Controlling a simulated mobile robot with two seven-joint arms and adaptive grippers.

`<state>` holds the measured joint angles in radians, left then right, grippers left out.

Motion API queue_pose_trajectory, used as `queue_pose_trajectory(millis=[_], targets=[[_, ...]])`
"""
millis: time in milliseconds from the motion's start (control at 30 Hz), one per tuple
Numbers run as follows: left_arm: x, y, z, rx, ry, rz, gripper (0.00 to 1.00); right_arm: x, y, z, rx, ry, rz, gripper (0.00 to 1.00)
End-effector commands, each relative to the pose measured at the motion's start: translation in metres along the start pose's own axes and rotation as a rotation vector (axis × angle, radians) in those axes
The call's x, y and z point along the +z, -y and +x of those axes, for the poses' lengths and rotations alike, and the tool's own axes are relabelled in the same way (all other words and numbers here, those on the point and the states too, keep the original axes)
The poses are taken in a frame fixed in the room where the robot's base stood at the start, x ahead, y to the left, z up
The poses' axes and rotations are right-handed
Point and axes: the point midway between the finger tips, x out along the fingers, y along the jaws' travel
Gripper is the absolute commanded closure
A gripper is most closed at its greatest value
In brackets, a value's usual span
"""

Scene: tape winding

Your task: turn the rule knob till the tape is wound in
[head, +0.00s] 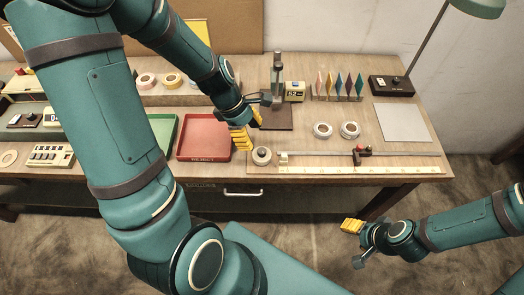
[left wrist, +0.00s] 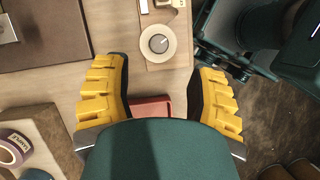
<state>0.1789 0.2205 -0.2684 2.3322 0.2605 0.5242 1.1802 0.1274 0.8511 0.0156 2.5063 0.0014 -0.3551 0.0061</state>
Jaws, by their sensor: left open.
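The rule (head: 350,169) is a long pale board with a marked front edge, lying at the table's front right. Its knob (head: 262,152) is a small dark cap on a white tape roll at the left end; in the left wrist view the grey knob (left wrist: 158,43) sits in the white ring. A thin rail runs right to a red-and-dark slider (head: 362,153). My left gripper (head: 241,138) is open and empty, just left of the knob. In the left wrist view the knob lies beyond the fingertips, between their lines. My right gripper (head: 352,226) hangs off the table's front; its finger gap is unclear.
A red tray (head: 205,137) and a green tray (head: 164,132) stand left of the left gripper. A grey sheet (head: 402,122) lies at right.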

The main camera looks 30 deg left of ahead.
Motion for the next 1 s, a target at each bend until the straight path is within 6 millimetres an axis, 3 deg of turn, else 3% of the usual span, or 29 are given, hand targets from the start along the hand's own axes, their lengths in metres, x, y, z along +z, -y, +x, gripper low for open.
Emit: queue_pose_trajectory(millis=[33, 200, 400, 867, 1000], targets=[[-0.001, 0.001, 0.014, -0.005, 0.001, -0.001, 0.43, 0.002, -0.003, 0.007, 0.000, 0.004, -0.001, 0.43], [-0.001, 0.001, 0.046, -0.005, 0.001, 0.000, 0.43, 0.006, -0.007, 0.018, -0.001, 0.012, -0.004, 0.43], [-0.001, 0.001, 0.069, -0.002, 0.001, -0.001, 0.43, 0.006, -0.010, 0.026, -0.001, 0.010, -0.005, 0.43], [0.000, 0.000, 0.076, 0.000, 0.000, 0.001, 0.44, 0.005, -0.010, 0.028, -0.001, 0.007, -0.005, 0.43], [0.000, 0.000, 0.076, 0.000, 0.000, 0.001, 0.93, 0.005, -0.010, 0.028, -0.001, 0.007, -0.005, 0.43]])
